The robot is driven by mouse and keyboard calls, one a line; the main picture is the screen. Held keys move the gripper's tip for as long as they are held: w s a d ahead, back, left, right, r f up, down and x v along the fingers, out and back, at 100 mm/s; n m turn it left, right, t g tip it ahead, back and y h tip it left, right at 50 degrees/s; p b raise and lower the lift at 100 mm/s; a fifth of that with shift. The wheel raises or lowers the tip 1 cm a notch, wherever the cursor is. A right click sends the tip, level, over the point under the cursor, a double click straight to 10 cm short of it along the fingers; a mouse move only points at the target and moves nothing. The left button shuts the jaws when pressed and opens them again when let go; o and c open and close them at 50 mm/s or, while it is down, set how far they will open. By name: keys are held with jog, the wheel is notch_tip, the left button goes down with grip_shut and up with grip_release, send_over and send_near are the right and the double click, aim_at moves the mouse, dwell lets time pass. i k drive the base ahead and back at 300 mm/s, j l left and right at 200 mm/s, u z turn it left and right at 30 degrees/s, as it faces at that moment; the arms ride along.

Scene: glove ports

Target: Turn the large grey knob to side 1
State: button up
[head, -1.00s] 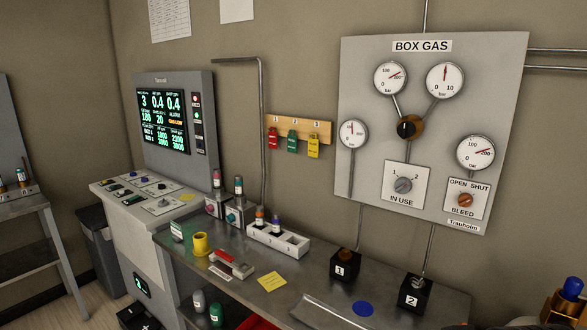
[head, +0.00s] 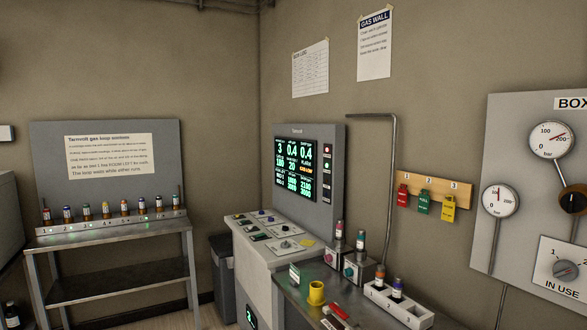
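The large grey knob (head: 565,269) sits on a white plate marked 1, 2 and IN USE, low on the grey gas panel (head: 500,125) at the right edge of the head view. The "1" is at the knob's upper left; the right part of the plate is cut off by the picture edge. The knob's exact pointing is too small to tell. My gripper is not in view.
A bench (head: 290,291) below holds a yellow cup (head: 317,292) and a white vial rack (head: 400,303). A console with a screen (head: 296,155) stands at the centre. Coloured tags hang on a wooden board (head: 435,186). Another table (head: 120,278) stands at the left.

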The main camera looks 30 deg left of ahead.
aim_at(564, 270)
jog(key=i+j+u, duration=0.3)
jog(key=i+j, duration=0.3)
jog(key=j, duration=0.2)
jog(key=i+j+u, duration=0.3)
jog(key=i+j, duration=0.35)
jog(key=i+j+u, duration=0.25)
jog(key=i+j, duration=0.25)
jog(key=i, duration=0.2)
jog(key=z, duration=2.75)
jog(key=l+u, duration=0.1)
